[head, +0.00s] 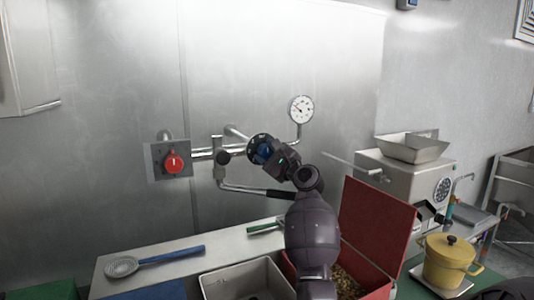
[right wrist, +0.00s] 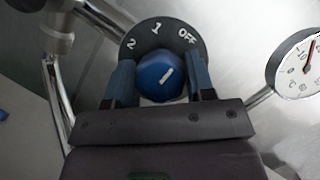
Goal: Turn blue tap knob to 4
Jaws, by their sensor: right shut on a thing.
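The blue tap knob (right wrist: 160,77) sits on a dark round dial with white marks "2", "1" and "OFF" in the right wrist view. Other marks on the dial are hidden by my gripper. A white line on the knob slants toward the upper right. My right gripper (right wrist: 160,82) has one finger on each side of the knob and is shut on it. In the head view my right gripper (head: 276,155) is at the knob and dial (head: 259,145) on the wall pipes, covering much of them. My left gripper is not in view.
A red knob (head: 173,163) on a grey plate is to the left. Below are a shelf with a blue-handled strainer (head: 150,262), an open red box (head: 378,235) and a yellow pot (head: 449,262).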

